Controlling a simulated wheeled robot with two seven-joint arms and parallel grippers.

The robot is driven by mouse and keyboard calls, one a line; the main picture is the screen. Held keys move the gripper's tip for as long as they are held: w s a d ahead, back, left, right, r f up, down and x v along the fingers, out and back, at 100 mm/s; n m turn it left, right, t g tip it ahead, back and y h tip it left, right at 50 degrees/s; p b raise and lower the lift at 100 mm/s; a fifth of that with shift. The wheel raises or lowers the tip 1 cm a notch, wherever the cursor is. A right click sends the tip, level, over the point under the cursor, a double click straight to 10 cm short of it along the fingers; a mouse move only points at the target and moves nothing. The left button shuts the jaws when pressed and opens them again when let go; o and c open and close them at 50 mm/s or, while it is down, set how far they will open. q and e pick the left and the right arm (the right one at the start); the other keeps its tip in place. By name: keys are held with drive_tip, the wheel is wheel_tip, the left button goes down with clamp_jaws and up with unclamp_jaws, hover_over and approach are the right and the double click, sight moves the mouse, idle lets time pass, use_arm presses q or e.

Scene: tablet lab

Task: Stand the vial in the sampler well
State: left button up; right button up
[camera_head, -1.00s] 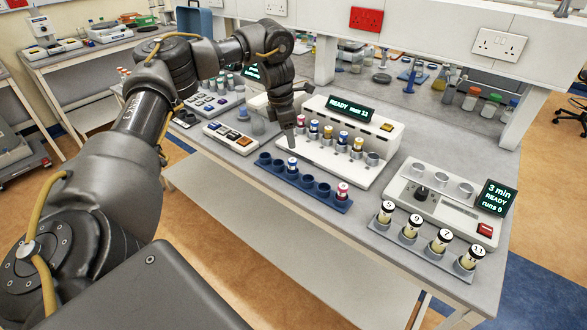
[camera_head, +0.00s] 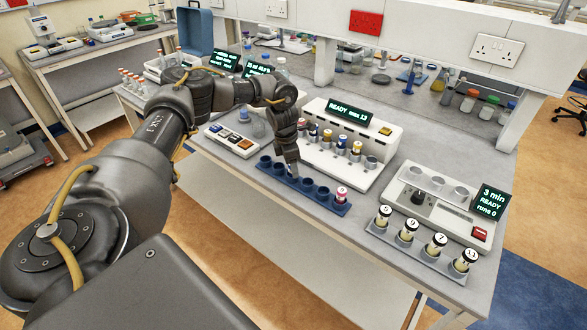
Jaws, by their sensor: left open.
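My left gripper (camera_head: 292,171) is open and points down at the blue rack (camera_head: 312,199), low over its middle wells. The rack vial seen there earlier is now hidden behind the gripper; I cannot tell whether the fingers touch it. Another vial (camera_head: 341,194) with a red and white cap stands upright at the rack's right end. Behind the rack is the white sampler (camera_head: 387,133) with a "READY runs 13" display. Several capped vials stand in its row of wells, and the well at its right end (camera_head: 371,162) looks empty. My right gripper is out of view.
A second white device (camera_head: 440,213) with a knob and a "3 min" display stands to the right. In front of it a grey rack (camera_head: 425,258) holds several numbered vials. A button box (camera_head: 231,140) lies left of the blue rack. Bottles stand at the back.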

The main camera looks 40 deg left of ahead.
use_arm(q)
drive_tip(key=shift+f, duration=0.15)
drive_tip(key=c, duration=1.1)
